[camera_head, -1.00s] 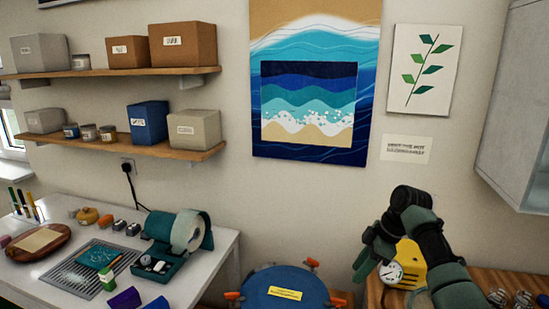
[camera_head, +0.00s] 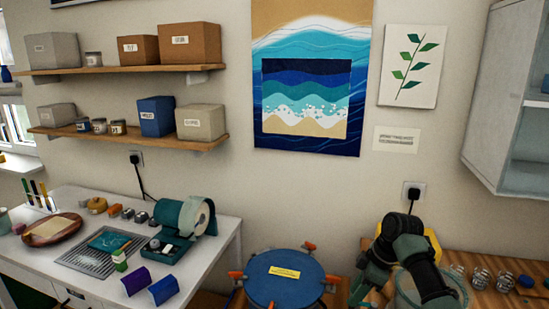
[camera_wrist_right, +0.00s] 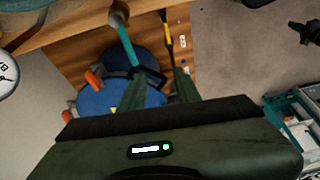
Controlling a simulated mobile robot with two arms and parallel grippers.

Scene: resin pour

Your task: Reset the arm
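My right arm reaches over the wooden bench at the lower right of the head view, with its gripper (camera_head: 362,286) low beside the blue-lidded pot (camera_head: 285,284). The right wrist view shows its two dark green fingers (camera_wrist_right: 157,98) apart, with nothing visible between them. The pot's blue lid (camera_wrist_right: 118,98) lies beyond and below them in that view. A yellow machine (camera_head: 428,236) stands behind the arm and is mostly hidden by it. My left gripper is not in view.
A clear round container (camera_head: 457,292) and small jars (camera_head: 480,278) are beside my right arm. A cabinet (camera_head: 505,120) hangs at upper right.

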